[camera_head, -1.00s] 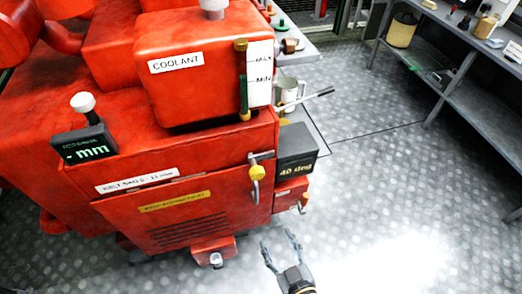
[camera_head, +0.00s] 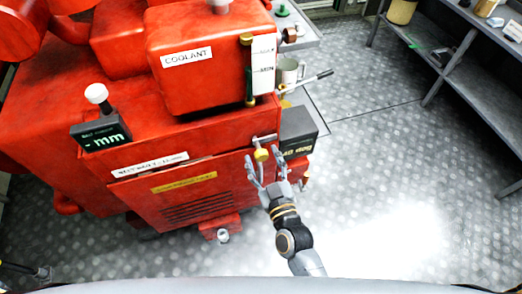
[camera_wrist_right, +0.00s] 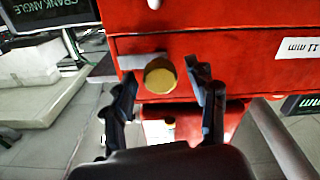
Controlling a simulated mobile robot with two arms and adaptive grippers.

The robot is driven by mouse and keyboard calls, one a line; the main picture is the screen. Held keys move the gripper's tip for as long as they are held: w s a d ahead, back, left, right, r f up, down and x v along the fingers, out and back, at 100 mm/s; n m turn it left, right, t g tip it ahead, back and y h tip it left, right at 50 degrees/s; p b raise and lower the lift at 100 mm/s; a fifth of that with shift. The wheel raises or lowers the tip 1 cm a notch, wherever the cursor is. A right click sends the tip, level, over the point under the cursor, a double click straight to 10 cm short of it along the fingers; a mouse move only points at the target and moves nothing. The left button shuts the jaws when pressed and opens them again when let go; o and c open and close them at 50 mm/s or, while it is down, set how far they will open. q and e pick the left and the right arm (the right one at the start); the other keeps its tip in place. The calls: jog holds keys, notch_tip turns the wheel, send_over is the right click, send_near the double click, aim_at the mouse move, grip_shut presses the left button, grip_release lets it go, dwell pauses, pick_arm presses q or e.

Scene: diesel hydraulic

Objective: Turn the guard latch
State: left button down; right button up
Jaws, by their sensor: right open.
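The guard latch has a brass-yellow knob (camera_head: 261,155) and a grey lever, at the right edge of the red engine's front panel (camera_head: 190,190). In the right wrist view the round knob (camera_wrist_right: 160,76) sits near the centre, with a grey bar (camera_wrist_right: 130,64) to its left. My right gripper (camera_head: 264,161) is open, its fingers pointing at the latch. In the right wrist view the open fingers (camera_wrist_right: 162,84) lie on either side of the knob, with visible gaps; contact is not clear. A dark part at the lower left edge (camera_head: 40,271) may be my left gripper; its fingers cannot be made out.
A dark box marked in degrees (camera_head: 298,132) sits just right of the latch. The coolant tank (camera_head: 205,75) and a metal cup (camera_head: 288,70) with a lever stand above. A grey shelf (camera_head: 455,80) is at the right. The floor between is clear.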

jog(key=shift+x, duration=0.8)
pick_arm(q)
jog(key=shift+w+r, duration=0.15)
jog(key=shift+w, duration=0.05)
pick_arm(e)
jog(key=shift+w, duration=0.1)
pick_arm(q)
jog(key=shift+w, duration=0.1)
jog(key=shift+w+d, duration=0.1)
jog(key=shift+d, duration=0.05)
pick_arm(e)
jog(key=shift+c, duration=0.5)
jog(key=c, duration=1.1)
pick_arm(q)
jog(key=shift+d, duration=0.15)
